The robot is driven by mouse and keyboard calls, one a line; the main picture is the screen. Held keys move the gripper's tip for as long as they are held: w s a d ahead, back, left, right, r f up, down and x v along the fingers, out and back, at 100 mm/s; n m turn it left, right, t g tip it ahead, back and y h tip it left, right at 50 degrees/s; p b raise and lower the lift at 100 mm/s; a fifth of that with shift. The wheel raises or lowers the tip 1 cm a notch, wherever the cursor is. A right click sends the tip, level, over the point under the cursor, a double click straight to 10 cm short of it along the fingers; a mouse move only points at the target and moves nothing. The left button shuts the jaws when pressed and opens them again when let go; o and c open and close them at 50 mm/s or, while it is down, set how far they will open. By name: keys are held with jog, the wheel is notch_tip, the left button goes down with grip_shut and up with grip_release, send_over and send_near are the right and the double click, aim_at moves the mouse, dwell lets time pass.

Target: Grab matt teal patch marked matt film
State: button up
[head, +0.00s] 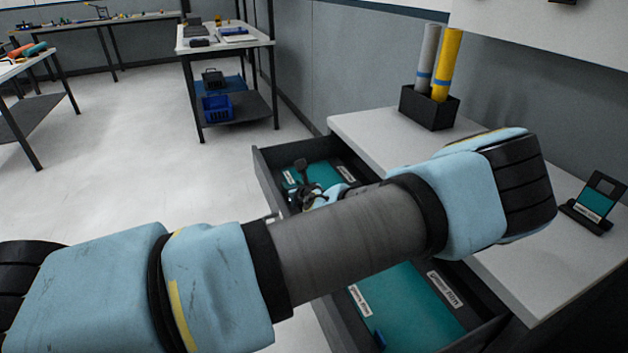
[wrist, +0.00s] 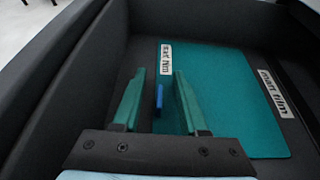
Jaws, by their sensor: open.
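In the wrist view a teal patch (wrist: 225,95) lies flat in a dark drawer compartment. A white label (wrist: 166,58) sits on its left part, and a second label (wrist: 274,94) on the dark strip at right seems to read matt film. A blue tab (wrist: 159,97) is at the patch's left edge. My gripper (wrist: 159,72) is open and empty, its fingers to either side of the tab in the picture; the height gap is unclear. In the head view this far patch (head: 318,173) is partly hidden by my arm and gripper.
A second teal patch (head: 410,308) with labels and a blue tab lies in the nearer part of the drawer (head: 268,178). The white worktop (head: 365,128) holds a black box with grey and yellow rolls (head: 429,105) and a stand with a teal sample (head: 594,203).

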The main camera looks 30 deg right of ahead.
grip_shut()
dwell(0.3)
dwell(0.3)
